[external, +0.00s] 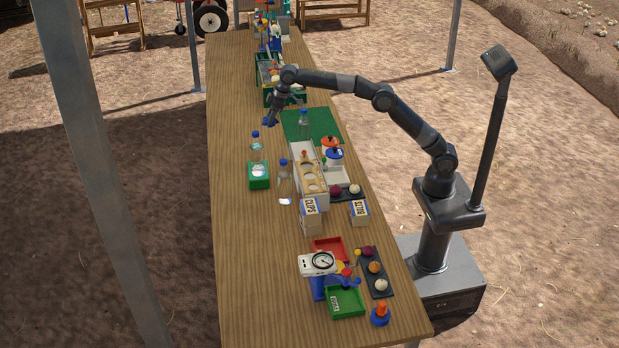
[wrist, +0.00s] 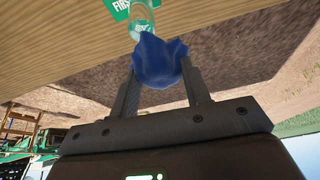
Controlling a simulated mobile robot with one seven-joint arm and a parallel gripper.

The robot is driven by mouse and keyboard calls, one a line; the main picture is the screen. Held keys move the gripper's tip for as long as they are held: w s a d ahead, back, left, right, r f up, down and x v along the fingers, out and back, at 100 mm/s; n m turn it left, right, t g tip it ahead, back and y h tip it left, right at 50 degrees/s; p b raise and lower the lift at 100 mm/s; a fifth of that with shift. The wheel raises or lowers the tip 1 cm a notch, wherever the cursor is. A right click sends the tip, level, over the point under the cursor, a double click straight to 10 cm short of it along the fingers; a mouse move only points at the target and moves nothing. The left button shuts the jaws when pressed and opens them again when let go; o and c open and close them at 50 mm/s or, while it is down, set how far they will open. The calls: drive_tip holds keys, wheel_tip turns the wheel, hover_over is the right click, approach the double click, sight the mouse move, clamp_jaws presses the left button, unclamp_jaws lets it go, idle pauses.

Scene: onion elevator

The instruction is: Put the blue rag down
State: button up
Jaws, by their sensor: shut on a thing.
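The blue rag (wrist: 158,62) is held between the two fingers of my gripper (wrist: 160,75) in the wrist view. It looks bunched up and bulges past the fingertips. In the external view my gripper (external: 274,108) hangs over the far half of the table, left of the green mat (external: 325,121). The rag (external: 270,122) shows as a small blue patch under it. I cannot tell whether the rag touches the table.
A capped bottle (external: 257,152) stands on a green block (external: 259,176) nearer the camera. A green tray (external: 284,96) with items is behind my gripper. The table's left strip (external: 232,130) is clear.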

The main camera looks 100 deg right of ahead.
drive_tip(key=w+a+f+m, duration=0.1)
drive_tip(key=w+a+f, duration=0.1)
drive_tip(key=a+f, duration=0.4)
drive_tip(key=w+a+f+m+h, duration=0.1)
drive_tip(key=a+f, duration=0.5)
drive_tip(key=f, duration=0.8)
drive_tip(key=w+a+f+m, duration=0.1)
drive_tip(key=w+a+f, duration=0.2)
drive_tip(key=a+f, duration=0.3)
wheel_tip(320, 180, down, 4)
drive_tip(key=shift+w+a+f, duration=0.1)
drive_tip(key=shift+a+f, duration=0.05)
drive_tip(key=shift+f, duration=2.7)
drive_tip(key=o, duration=1)
drive_tip(key=shift+f, duration=0.1)
